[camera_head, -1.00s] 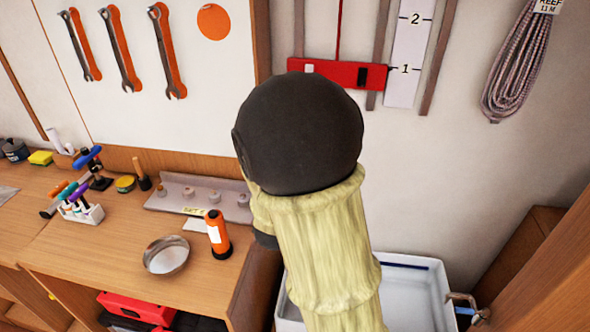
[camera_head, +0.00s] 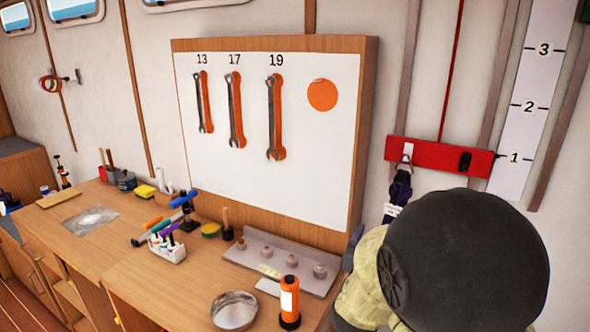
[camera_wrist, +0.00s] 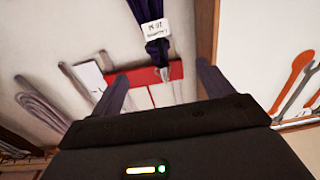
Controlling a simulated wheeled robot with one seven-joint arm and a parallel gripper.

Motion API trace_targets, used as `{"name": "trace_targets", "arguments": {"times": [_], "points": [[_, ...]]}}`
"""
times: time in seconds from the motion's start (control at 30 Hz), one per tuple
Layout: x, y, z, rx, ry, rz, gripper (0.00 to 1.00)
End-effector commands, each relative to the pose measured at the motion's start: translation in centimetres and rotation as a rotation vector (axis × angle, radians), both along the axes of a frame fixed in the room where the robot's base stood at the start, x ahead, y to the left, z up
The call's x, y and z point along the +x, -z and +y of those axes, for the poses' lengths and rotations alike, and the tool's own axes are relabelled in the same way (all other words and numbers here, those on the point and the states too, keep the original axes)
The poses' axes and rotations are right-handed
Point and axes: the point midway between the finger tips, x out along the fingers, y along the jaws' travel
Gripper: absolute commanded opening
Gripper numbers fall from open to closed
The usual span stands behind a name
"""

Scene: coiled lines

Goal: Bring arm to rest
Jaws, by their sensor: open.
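My gripper (camera_wrist: 163,82) is open, its two dark fingers spread apart in the wrist view with nothing held between them. Beyond the fingers a dark purple coiled line (camera_wrist: 150,18) with a white tag hangs at a hook on the red rail (camera_wrist: 140,88); the wrist picture is upside down. In the head view the same line (camera_head: 398,193) hangs under the rail (camera_head: 428,157), its lower part hidden by my arm. My arm's black joint and pale yellow sleeve fill the lower right there, and they mostly hide the gripper.
Wrenches hang on the white board (camera_head: 215,170) behind. A greyish coil (camera_wrist: 45,105) shows in the wrist view.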

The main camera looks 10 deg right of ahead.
Motion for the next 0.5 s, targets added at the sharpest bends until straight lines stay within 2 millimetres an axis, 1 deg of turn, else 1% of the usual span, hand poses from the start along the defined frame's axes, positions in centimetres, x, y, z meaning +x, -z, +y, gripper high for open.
{"name": "trace_targets", "arguments": {"times": [0.07, 0.17, 0.27, 0.37, 0.5], "points": [[0.3, 0.1, 0.5, 0.034, -0.037, 0.047, 0.79], [0.5, 0.9, 1.7, 0.101, -0.110, 0.143, 0.79], [0.4, 2.1, 3.3, 0.171, -0.193, 0.268, 0.79], [-0.4, 3.3, 5.0, 0.233, -0.270, 0.401, 0.79], [-2.5, 4.7, 7.1, 0.304, -0.358, 0.597, 0.79]]}}
